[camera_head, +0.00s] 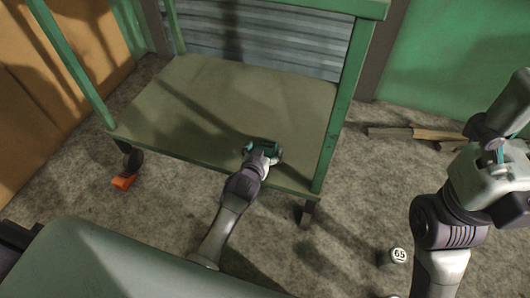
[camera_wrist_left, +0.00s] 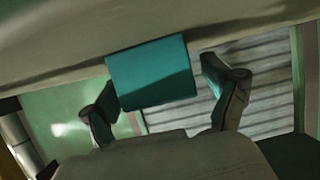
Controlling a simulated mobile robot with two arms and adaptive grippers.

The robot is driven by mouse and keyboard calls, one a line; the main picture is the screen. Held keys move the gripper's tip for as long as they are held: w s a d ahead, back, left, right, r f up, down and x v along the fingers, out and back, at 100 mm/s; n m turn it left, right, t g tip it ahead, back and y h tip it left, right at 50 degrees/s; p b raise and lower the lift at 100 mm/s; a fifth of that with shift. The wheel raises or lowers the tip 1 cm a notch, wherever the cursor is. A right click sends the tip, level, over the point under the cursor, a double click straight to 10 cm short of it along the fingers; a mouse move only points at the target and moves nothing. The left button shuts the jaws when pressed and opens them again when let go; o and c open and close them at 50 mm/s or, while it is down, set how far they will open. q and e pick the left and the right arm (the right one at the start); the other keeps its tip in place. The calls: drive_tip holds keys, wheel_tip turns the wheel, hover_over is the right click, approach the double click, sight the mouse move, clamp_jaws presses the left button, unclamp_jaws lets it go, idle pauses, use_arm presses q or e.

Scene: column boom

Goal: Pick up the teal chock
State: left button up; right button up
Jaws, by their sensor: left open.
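The teal chock (camera_wrist_left: 152,74) is a small block on the olive shelf (camera_head: 195,95), near its front edge. In the left wrist view it shows between the two fingers, with a gap to each side. My left gripper (camera_head: 263,150) is open at the chock and largely covers it in the head view. In the left wrist view its fingers (camera_wrist_left: 158,92) are spread. My right arm stands at the right edge of the head view, well away from the shelf; its gripper's (camera_head: 497,150) jaws cannot be made out.
The shelf belongs to a green-framed rack with posts (camera_head: 342,105) at its corners. An orange block (camera_head: 124,182) lies by the rack's left foot. A white numbered cylinder (camera_head: 398,255) stands on the floor at lower right. Wooden planks (camera_head: 437,135) lie by the green wall.

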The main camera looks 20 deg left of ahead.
use_arm(q)
drive_tip(key=c, duration=1.3)
drive_tip(key=shift+c, duration=0.3)
drive_tip(key=shift+r, duration=0.1)
